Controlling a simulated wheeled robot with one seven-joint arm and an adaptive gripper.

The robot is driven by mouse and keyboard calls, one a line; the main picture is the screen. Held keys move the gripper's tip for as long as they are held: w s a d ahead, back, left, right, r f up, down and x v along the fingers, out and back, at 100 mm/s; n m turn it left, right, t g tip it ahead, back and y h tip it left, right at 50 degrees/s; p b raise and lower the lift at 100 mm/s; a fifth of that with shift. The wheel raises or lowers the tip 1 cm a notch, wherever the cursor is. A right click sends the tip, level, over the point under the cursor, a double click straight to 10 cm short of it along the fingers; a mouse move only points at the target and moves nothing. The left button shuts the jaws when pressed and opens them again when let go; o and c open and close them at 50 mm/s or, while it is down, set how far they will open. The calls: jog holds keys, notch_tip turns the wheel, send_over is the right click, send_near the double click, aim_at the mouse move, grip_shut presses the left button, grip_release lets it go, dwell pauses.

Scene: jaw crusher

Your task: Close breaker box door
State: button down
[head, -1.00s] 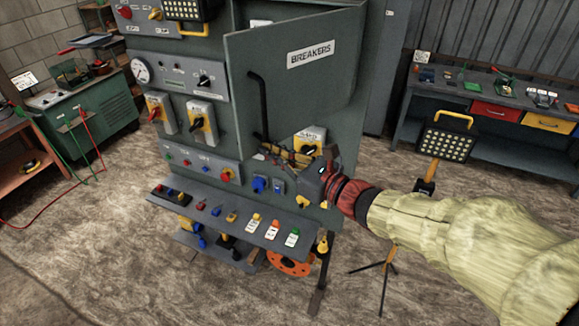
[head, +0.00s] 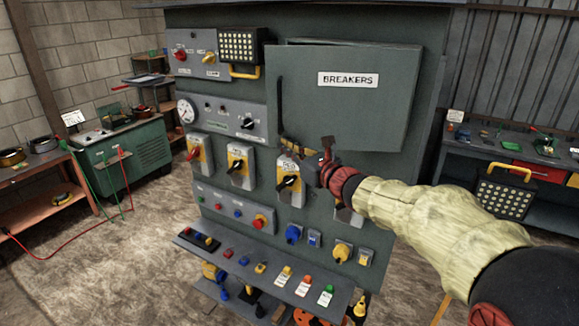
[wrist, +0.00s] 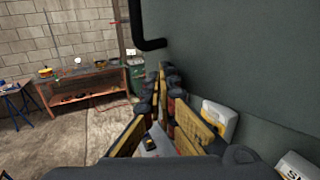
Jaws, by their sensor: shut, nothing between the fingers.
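The grey breaker box door (head: 370,105), labelled BREAKERS, is at the upper middle of the head view. It looks slightly ajar, its left edge standing out from the panel. A black bar handle (head: 280,103) runs down its left side. In the wrist view the door (wrist: 235,65) fills the upper right, with the handle's bent end (wrist: 151,44) just above my fingertips. My gripper (head: 290,146) is shut and empty by the door's lower left corner, pointing left; its fingers also show in the wrist view (wrist: 162,85). I cannot tell whether it touches the door.
Yellow rotary switches (head: 289,182) sit on the panel just below my gripper. A shelf of small buttons (head: 262,270) juts out lower down. A lamp (head: 240,47) hangs left of the door. A workbench (head: 540,175) stands at the right.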

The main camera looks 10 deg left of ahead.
jog(key=w+d+m+t+h+b, duration=0.1)
jog(key=w+b, duration=0.1)
jog(key=w, duration=1.2)
jog(key=shift+w+d+h, duration=0.15)
jog(key=shift+d+h, duration=0.05)
jog(key=shift+h, duration=0.1)
